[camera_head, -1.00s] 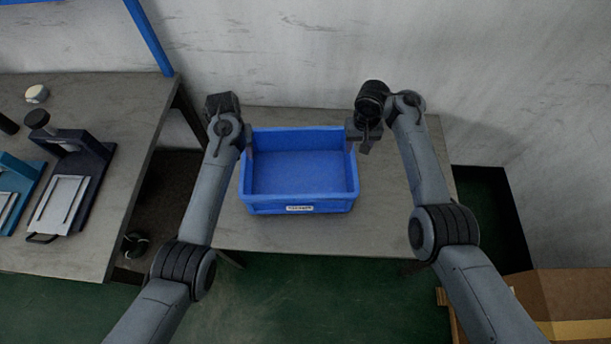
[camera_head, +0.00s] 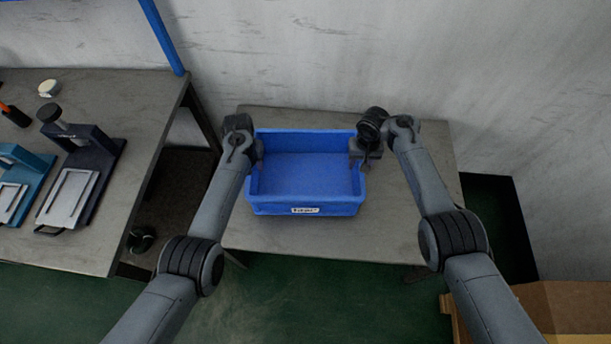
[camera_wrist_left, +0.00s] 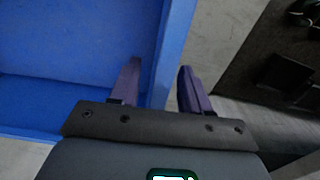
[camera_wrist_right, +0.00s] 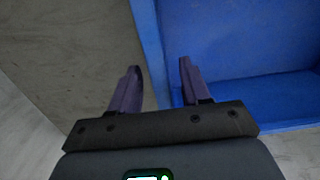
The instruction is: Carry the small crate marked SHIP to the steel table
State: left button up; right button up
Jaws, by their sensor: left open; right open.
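The small blue crate (camera_head: 305,175) stands upright on a grey-topped table against the wall. It looks empty. The white label (camera_head: 305,210) on its near side is too small to read. My left gripper (camera_head: 259,150) is open at the crate's left wall; in the left wrist view its fingers (camera_wrist_left: 158,66) straddle that wall, one inside and one outside. My right gripper (camera_head: 366,160) is open at the right wall; in the right wrist view its fingers (camera_wrist_right: 159,65) straddle that wall the same way. Neither gripper is shut on it.
The table (camera_head: 310,236) under the crate has bare top around it. A bench (camera_head: 130,100) at left holds a dark press-like fixture (camera_head: 75,175) and a teal one (camera_head: 22,185). A cardboard box (camera_head: 570,310) lies at lower right. Green floor is in front.

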pick_arm(q)
jog(key=shift+s+f, duration=0.15)
jog(key=shift+f, duration=1.55)
pick_arm(e)
jog(key=shift+s+f, duration=0.15)
jog(key=shift+f, duration=1.5)
pick_arm(q)
grip_shut()
pick_arm(e)
grip_shut()
pick_arm(q)
jog(key=shift+r, duration=0.1)
